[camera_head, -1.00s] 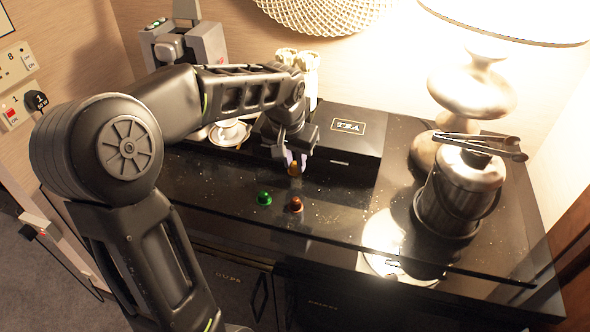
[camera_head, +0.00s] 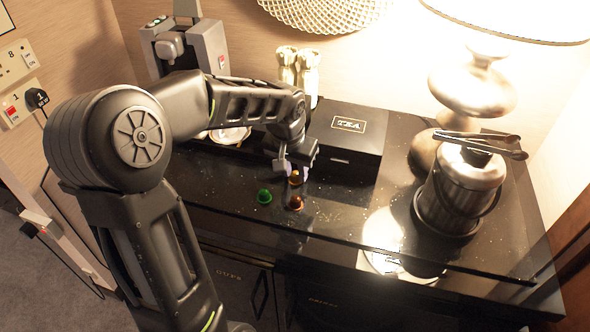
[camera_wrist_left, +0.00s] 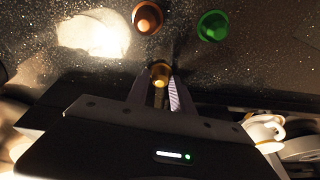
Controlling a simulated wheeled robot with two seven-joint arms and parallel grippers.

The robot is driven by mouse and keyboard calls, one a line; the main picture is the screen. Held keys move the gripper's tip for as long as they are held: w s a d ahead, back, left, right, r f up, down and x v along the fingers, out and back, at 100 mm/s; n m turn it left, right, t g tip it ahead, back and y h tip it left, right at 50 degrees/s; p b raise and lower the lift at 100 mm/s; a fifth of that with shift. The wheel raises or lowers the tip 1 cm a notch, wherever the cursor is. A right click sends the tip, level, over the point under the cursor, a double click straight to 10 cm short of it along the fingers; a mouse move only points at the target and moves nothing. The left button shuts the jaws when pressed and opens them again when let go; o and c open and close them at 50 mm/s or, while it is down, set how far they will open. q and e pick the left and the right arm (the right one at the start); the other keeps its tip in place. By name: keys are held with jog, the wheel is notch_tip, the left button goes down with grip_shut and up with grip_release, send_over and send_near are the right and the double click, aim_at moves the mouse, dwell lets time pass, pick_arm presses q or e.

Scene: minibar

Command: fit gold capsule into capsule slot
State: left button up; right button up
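The gold capsule (camera_head: 295,178) is at the fingertips of my left gripper (camera_head: 292,171), over the dark counter in front of the tea box. The left wrist view also shows the gold capsule (camera_wrist_left: 160,73) between the two fingers (camera_wrist_left: 159,88), which appear shut on it. The fingers hide part of it. I cannot tell how far it is from the counter. The coffee machine (camera_head: 185,50), grey with a silver front, stands at the back left. Its capsule slot cannot be made out. My right gripper is not in view.
A green capsule (camera_head: 264,196) and a brown-red capsule (camera_head: 296,203) stand on the counter just in front of my left gripper. The black tea box (camera_head: 345,140) is behind it. A metal ice bucket (camera_head: 460,190) with tongs and a lamp (camera_head: 470,90) stand at the right.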

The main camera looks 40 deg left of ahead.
pick_arm(q)
jog(key=shift+o, duration=1.2)
jog(key=shift+r, duration=0.5)
jog(key=v, duration=1.1)
jog(key=shift+s+r+b, duration=0.15)
jog(key=shift+s+b, duration=0.05)
jog(key=shift+b, duration=0.1)
jog(key=shift+o, duration=0.4)
